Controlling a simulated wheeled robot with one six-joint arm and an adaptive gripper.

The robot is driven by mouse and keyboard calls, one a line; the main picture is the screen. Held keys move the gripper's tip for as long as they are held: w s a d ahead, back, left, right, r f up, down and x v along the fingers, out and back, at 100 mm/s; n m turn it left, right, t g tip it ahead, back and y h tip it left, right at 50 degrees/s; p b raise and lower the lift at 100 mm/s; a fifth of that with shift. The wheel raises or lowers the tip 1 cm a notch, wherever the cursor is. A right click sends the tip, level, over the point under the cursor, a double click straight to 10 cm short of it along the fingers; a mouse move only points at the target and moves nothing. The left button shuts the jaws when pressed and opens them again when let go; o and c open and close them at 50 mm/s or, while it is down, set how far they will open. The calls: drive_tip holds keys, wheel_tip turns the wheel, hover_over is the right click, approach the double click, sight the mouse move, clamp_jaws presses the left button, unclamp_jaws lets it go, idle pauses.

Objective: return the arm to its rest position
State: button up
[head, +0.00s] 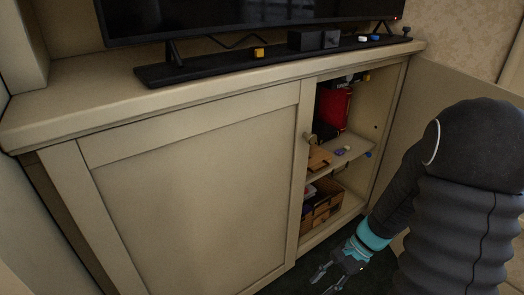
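My arm hangs at the right of the head view, in dark ribbed covering with a teal band near the wrist. My gripper (321,284) points down and to the left, low in front of the cabinet. Its two fingers are apart, with nothing seen between them. It is clear of the shelves.
A cream cabinet (190,187) fills the middle. Its right compartment is open, with a red object (334,107) on the shelf (352,146) and a wooden box (320,209) below. The open door (424,92) stands at the right, behind my arm. A television (220,12) stands on a black base (210,67) with small objects, including a yellow block (258,53). Dark floor shows beneath the gripper.

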drive_tip(key=s+r+n+t+h+p, duration=0.1)
drive_tip(key=s+r+n+t+h, duration=0.1)
drive_tip(key=r, duration=0.6)
drive_tip(key=s+r+n+t+h+p, duration=0.1)
drive_tip(key=s+r+n+t+h, duration=0.1)
drive_tip(key=r+n, duration=0.3)
drive_tip(key=s+r+n+t+h+p, duration=0.1)
drive_tip(key=s+r+n+t+h, duration=0.2)
drive_tip(key=r, duration=1)
drive_tip(key=shift+s+n+t, duration=0.6)
drive_tip(key=shift+t, duration=0.1)
